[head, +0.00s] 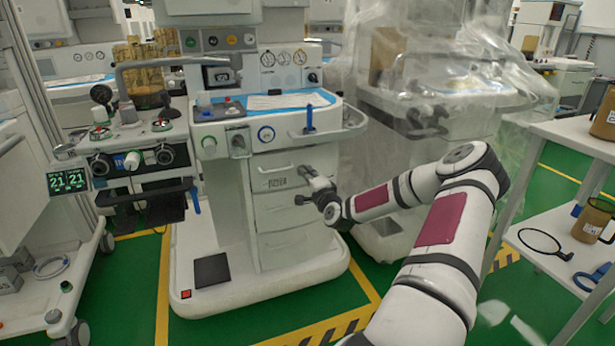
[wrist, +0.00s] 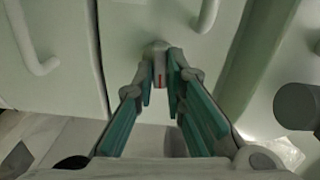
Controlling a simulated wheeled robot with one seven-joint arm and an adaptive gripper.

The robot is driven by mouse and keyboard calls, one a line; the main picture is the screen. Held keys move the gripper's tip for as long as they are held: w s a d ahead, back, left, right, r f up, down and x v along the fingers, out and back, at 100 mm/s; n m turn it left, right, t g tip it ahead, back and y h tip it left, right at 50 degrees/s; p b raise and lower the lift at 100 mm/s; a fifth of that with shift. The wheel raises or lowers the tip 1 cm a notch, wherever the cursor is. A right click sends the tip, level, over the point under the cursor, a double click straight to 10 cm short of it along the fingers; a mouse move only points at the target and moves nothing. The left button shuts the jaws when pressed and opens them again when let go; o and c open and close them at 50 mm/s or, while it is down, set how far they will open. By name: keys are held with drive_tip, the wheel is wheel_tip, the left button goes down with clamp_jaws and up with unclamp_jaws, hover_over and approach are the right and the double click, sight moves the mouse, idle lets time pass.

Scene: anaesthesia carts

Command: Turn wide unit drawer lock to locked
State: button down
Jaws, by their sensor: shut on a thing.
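The wide unit (head: 215,240) is a white anaesthesia cart with a column of drawers (head: 285,212) on its front. In the wrist view, the drawer lock (wrist: 157,51) is a small grey knob with a red mark, on a pale drawer front. My gripper (wrist: 161,88) has its green-padded fingers on either side of the knob's lower part, shut on it. In the head view, my gripper (head: 303,186) is at the drawer fronts and hides the lock. I cannot tell the lock's setting.
White drawer handles (wrist: 32,45) stick out near the lock. A narrower cart with gauges (head: 140,165) stands at left, and a plastic-draped unit (head: 420,110) at right. A white shelf table (head: 555,235) is at far right. Green floor is clear in front.

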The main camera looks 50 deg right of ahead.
drive_tip(key=shift+m, duration=0.6)
drive_tip(key=c, duration=1.6)
unclamp_jaws()
drive_tip(key=shift+c, duration=0.2)
drive_tip(key=shift+s, duration=0.1)
drive_tip(key=v, duration=1.2)
